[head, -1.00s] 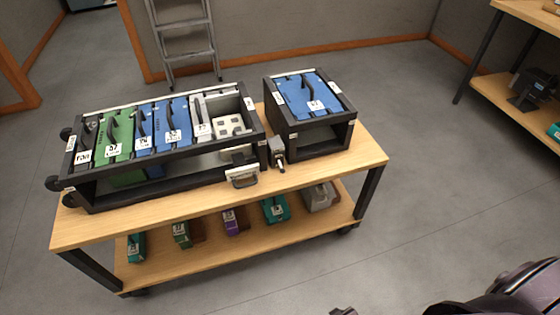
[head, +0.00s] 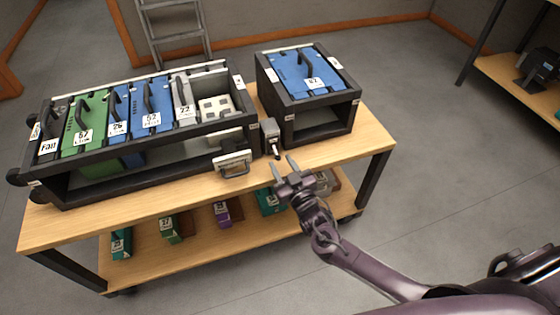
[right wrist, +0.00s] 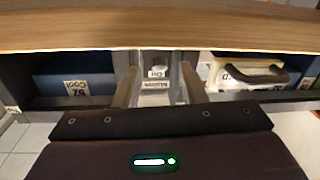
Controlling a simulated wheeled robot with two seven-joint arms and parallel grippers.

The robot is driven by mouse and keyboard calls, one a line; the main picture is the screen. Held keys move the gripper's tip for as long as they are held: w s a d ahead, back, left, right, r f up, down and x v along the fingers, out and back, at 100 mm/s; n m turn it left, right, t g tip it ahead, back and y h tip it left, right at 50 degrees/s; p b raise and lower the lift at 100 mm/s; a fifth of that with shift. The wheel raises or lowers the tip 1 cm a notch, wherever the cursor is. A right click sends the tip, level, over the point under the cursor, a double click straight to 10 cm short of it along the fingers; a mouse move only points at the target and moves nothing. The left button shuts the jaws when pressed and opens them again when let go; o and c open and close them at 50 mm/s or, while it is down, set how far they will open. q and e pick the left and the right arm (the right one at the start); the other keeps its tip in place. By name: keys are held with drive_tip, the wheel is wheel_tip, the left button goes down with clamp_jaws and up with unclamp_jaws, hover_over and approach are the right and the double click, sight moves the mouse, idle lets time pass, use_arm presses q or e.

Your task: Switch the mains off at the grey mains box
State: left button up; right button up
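The grey mains box (head: 270,131) stands on the table top between the two black racks. A small dark-tipped lever (head: 276,153) sticks out of its front. My right gripper (head: 284,166) is open and empty, with its two fingers pointing at the front of the mains box. In the right wrist view the mains box (right wrist: 156,88) lies between the two spread fingers (right wrist: 160,82), with upside-down labels that seem to read On and Mains. I cannot tell whether the fingers touch it. My left gripper is not in view.
The long rack (head: 150,180) on the left holds green, blue and grey modules. The small rack (head: 318,130) on the right holds a blue one. A white-fronted handle (head: 232,165) sits left of the mains box. Several small modules stand on the lower shelf (head: 190,258).

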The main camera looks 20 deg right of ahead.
drive_tip(key=shift+w+a, duration=0.15)
drive_tip(key=shift+w, duration=0.9)
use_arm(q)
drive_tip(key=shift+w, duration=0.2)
use_arm(e)
drive_tip(key=shift+c, duration=0.3)
clamp_jaws()
drive_tip(key=shift+f+b, duration=0.25)
drive_tip(key=shift+b, duration=0.15)
drive_tip(key=shift+f+t+b, duration=0.3)
drive_tip(key=shift+t+b, duration=0.2)
drive_tip(key=shift+b, duration=0.75)
drive_tip(key=shift+w+t+b, duration=0.1)
drive_tip(key=shift+t+b, duration=0.3)
drive_tip(key=shift+b, duration=0.45)
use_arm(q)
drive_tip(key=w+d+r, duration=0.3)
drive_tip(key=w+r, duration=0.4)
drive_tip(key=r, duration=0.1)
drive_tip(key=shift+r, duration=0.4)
